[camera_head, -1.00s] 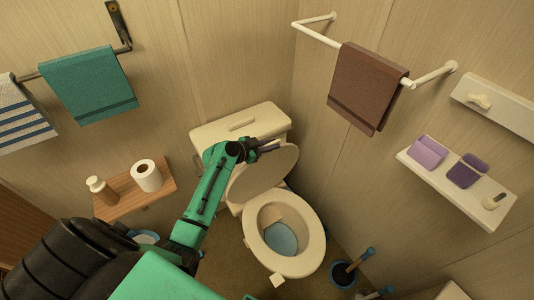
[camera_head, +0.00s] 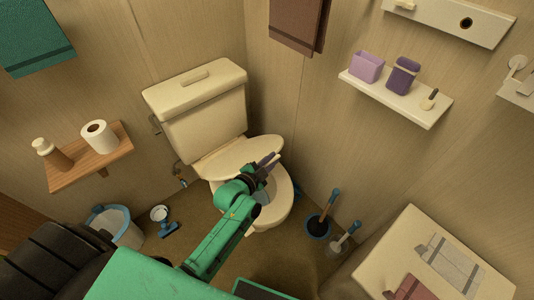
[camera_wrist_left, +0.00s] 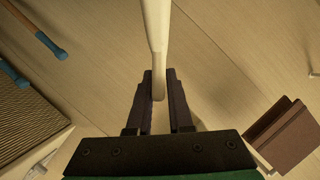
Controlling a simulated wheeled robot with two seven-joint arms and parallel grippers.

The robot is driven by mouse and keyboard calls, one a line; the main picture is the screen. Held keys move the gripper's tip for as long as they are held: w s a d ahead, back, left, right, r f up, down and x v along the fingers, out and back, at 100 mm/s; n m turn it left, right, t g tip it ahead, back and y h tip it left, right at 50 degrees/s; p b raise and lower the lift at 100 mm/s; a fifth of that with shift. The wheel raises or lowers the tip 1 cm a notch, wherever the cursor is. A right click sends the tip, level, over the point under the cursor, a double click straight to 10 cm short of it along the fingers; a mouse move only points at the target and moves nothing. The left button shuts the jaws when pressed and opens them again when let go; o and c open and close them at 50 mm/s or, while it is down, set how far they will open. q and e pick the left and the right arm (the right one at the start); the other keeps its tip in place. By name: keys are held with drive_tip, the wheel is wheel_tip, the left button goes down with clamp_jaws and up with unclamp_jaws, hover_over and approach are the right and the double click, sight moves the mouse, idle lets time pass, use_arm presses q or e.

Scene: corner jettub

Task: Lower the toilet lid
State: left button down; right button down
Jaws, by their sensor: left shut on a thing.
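The toilet (camera_head: 192,118) is cream, with its tank against the back wall. Its lid (camera_head: 235,152) is partly lowered, tilted above the bowl (camera_head: 282,205) with a gap beneath. My left gripper (camera_head: 268,160) is at the lid's right edge. In the left wrist view, the lid (camera_wrist_left: 156,30) appears edge-on as a cream strip, its end between the fingers of my left gripper (camera_wrist_left: 158,88), which is shut on it. My left forearm hides part of the bowl. My right gripper is out of view.
A wooden shelf (camera_head: 88,160) with a toilet roll and bottle is on the left. A bin (camera_head: 115,225) stands below it. A brush in a blue-rimmed holder (camera_head: 318,228) and a plunger-like tool (camera_head: 340,240) stand right of the toilet. A cream cabinet (camera_head: 400,240) is at lower right.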

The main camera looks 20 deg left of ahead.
use_arm(q)
drive_tip(key=shift+s+d+f, duration=0.2)
drive_tip(key=shift+d+f, duration=0.05)
drive_tip(key=shift+f, duration=0.1)
drive_tip(key=c, duration=0.9)
unclamp_jaws()
drive_tip(key=shift+w, duration=0.1)
drive_tip(key=v, duration=1.4)
drive_tip(key=shift+s+a+p, duration=0.1)
drive_tip(key=shift+s+p, duration=0.15)
drive_tip(key=shift+p, duration=0.1)
